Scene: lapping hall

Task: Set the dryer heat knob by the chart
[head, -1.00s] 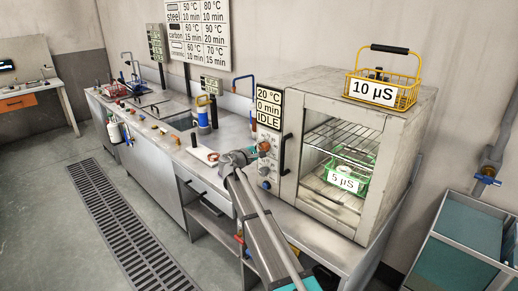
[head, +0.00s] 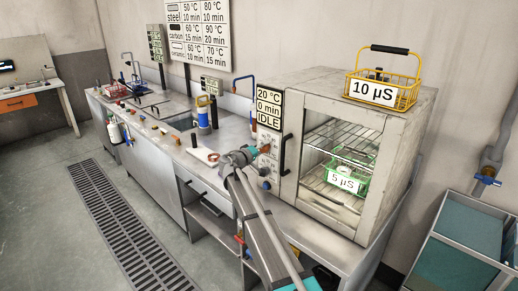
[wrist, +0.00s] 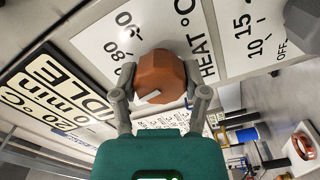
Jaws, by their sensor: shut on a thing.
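The heat knob (wrist: 160,76) is orange-brown and faceted, beside a "HEAT °C" label; the figures 80 and 90 show on its scale. Its white mark points to the lower left in the wrist view, but the exact setting is unclear. My gripper (wrist: 160,84) is shut on the knob, a finger on each side. In the head view my gripper (head: 261,150) is at the panel left of the dryer door. The dryer (head: 395,160) display (head: 268,109) reads 20 °C, 0 min, IDLE. The wall chart (head: 198,35) lists steel, carbon and ceramic rows with temperatures and minutes.
A green basket (head: 345,180) marked 5 µS is inside the dryer. A yellow basket (head: 383,92) marked 10 µS stands on top. A grey knob (wrist: 303,22) with 10, 15 and OFF marks is beside the heat knob. The dryer door handle (head: 286,153) is close by.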

